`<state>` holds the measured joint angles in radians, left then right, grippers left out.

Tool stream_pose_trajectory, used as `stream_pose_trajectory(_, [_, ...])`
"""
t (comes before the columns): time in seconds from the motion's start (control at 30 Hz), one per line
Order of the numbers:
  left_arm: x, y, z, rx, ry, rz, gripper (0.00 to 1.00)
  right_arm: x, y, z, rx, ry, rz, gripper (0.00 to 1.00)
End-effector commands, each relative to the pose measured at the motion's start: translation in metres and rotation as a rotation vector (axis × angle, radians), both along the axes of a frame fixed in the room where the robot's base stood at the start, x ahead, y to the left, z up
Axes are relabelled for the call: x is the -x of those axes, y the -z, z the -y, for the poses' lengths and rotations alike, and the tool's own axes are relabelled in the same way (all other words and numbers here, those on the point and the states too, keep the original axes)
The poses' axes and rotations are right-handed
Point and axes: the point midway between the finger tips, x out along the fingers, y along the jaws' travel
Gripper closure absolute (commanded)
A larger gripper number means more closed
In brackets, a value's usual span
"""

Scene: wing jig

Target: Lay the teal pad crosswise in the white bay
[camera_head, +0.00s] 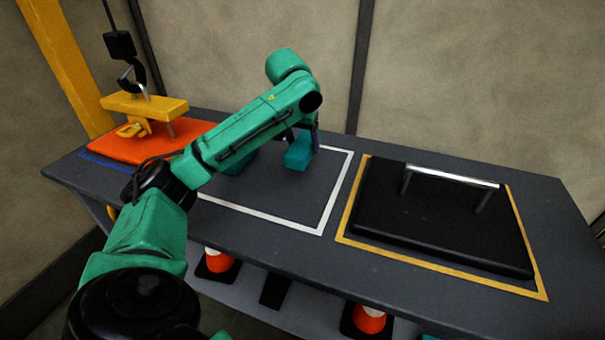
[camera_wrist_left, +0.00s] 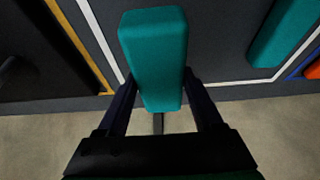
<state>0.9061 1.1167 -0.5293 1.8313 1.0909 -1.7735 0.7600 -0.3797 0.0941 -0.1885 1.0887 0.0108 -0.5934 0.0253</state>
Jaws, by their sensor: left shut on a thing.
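A teal pad (camera_head: 298,154) is inside the white bay (camera_head: 328,207), toward its far right part. In the left wrist view the same pad (camera_wrist_left: 153,45) lies lengthwise between the fingers. My left gripper (camera_wrist_left: 158,80) is shut on it, one dark finger on each side. In the head view my left gripper (camera_head: 303,136) comes down from above, partly hidden by its wrist. I cannot tell whether the pad touches the table. A second teal piece (camera_head: 238,160) shows behind my arm in the bay, mostly hidden. It also shows at the upper right of the wrist view (camera_wrist_left: 284,32).
A black plate (camera_head: 390,220) with a silver handle (camera_head: 455,177) lies in the yellow-outlined bay at right. An orange pad (camera_head: 115,150) with a yellow block (camera_head: 145,107) above it is at left, beside a hanging hook (camera_head: 128,75). Orange cones (camera_head: 368,318) stand below the table.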

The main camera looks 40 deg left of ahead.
Motion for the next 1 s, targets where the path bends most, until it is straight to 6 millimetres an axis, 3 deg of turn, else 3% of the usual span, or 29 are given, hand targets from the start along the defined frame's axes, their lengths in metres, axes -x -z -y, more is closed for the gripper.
stream_pose_trajectory(0.03, [0.001,0.019,-0.001,-0.002,-0.001,-0.003,0.87,-0.008,0.001,-0.002,-0.002,0.004,0.004,0.50])
stream_pose_trajectory(0.33, [0.000,0.070,0.000,0.000,0.001,0.000,0.87,-0.035,-0.018,-0.007,-0.006,0.018,0.008,0.50])
stream_pose_trajectory(0.7, [0.000,0.075,0.000,0.000,0.002,0.001,0.87,-0.037,-0.023,-0.008,-0.006,0.019,0.007,0.50])
stream_pose_trajectory(0.73, [0.000,0.076,0.000,0.000,0.003,0.002,0.28,-0.037,-0.023,-0.008,-0.006,0.019,0.006,0.50])
stream_pose_trajectory(0.8, [0.000,0.076,0.000,0.000,0.003,0.002,0.02,-0.037,-0.022,-0.008,-0.006,0.019,0.007,0.50])
stream_pose_trajectory(1.0, [0.000,0.076,0.000,0.001,0.003,0.001,0.02,-0.037,-0.022,-0.008,-0.006,0.019,0.007,0.50])
